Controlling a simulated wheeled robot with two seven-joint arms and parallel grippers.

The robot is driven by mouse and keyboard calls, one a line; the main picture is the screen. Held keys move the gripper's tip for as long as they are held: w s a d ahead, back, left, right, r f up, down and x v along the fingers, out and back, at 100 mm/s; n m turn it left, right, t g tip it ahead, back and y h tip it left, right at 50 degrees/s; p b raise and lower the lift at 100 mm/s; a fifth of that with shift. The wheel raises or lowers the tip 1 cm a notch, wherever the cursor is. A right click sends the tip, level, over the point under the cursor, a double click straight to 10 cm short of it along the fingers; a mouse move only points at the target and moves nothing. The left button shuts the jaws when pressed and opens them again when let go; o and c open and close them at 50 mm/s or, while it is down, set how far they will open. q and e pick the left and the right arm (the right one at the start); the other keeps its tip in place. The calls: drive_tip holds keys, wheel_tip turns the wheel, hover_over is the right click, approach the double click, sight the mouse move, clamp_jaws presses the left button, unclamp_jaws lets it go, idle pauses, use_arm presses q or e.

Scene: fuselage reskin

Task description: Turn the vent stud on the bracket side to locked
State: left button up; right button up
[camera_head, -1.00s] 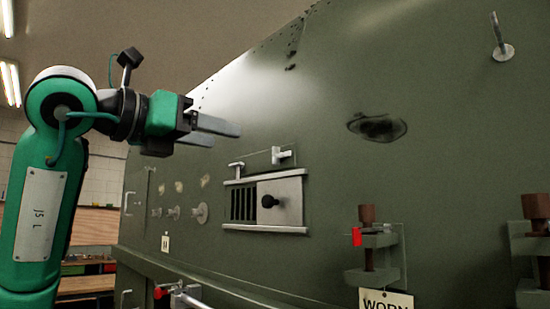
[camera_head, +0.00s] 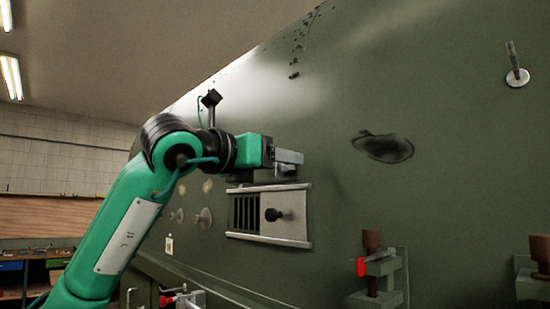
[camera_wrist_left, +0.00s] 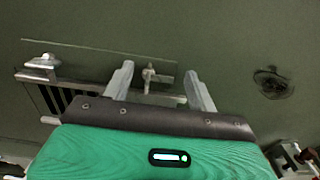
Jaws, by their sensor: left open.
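The vent (camera_head: 270,213) is set in the green skin, with dark slats on its left and a pale sliding plate with a black knob (camera_head: 272,214) on its right. In the left wrist view, the right vent stud (camera_wrist_left: 150,75), on the bracket side, is a small pale fitting between my left gripper's fingers. The left stud (camera_wrist_left: 42,62) lies outside them. My left gripper (camera_wrist_left: 159,70) is open; it also shows over the vent's top edge in the head view (camera_head: 290,160), hiding both studs there. Contact with the stud cannot be told. My right gripper is out of view.
Brackets with brown posts and a red tab (camera_head: 361,266) stand out at lower right. A dark dent (camera_head: 384,147) and a protruding pin (camera_head: 515,65) are on the skin further right. Round knobs (camera_head: 203,218) sit left of the vent. A workbench (camera_head: 30,262) is at far left.

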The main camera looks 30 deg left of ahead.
use_arm(q)
drive_tip(key=shift+s, duration=0.1)
drive_tip(key=c, duration=1)
